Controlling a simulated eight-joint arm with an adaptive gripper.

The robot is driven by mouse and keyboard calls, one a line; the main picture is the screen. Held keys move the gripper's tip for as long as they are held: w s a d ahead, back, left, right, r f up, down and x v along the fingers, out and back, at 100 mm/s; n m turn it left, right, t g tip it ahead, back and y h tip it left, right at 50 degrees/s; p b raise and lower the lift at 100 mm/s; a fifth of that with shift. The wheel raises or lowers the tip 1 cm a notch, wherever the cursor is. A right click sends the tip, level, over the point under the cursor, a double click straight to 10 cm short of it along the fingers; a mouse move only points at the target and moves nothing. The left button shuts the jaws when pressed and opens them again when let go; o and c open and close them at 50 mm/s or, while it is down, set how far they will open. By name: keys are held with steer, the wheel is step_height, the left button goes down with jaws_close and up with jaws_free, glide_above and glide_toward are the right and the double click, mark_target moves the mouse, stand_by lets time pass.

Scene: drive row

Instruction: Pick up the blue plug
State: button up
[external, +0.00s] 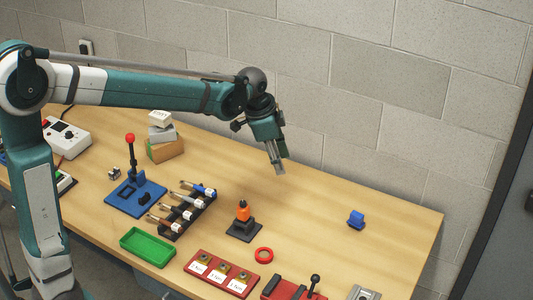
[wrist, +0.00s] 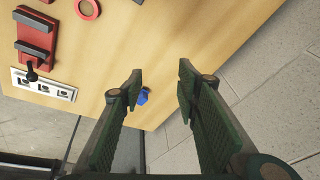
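The blue plug (external: 356,219) lies on the wooden table near its right end in the external view. In the wrist view the blue plug (wrist: 143,96) shows small, just beside the left finger's tip and partly hidden by it. My gripper (external: 278,170) hangs in the air above the back of the table, to the left of the plug and well apart from it. In the wrist view my gripper (wrist: 160,82) has its two fingers spread with nothing between them.
A red ring (external: 264,255), a black stand with an orange part (external: 243,222), a tool rack (external: 187,211), a green tray (external: 148,247) and red fixtures (external: 222,273) stand left and front of the plug. The table (external: 325,205) around the plug is clear. A block wall runs behind.

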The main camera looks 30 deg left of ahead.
steer(key=w+d+f+m+g+p, duration=0.1)
steer(key=w+d+f+m+p, duration=0.3)
steer(key=w+d, duration=0.5)
steer(key=m+g+p, duration=0.2)
steer(key=m+p, duration=0.2)
glide_above(357, 214)
steer(key=a, duration=0.1)
steer(key=f, duration=0.8)
steer(key=shift+w+a+f, duration=0.15)
steer(key=shift+a+f, duration=0.05)
steer(key=shift+f, duration=0.05)
steer(key=shift+d+f, duration=0.3)
steer(key=shift+d+f, duration=0.2)
steer(key=shift+f, duration=1.1)
steer(key=shift+d+f, duration=0.2)
steer(key=shift+f, duration=2.4)
steer(key=c, duration=0.9)
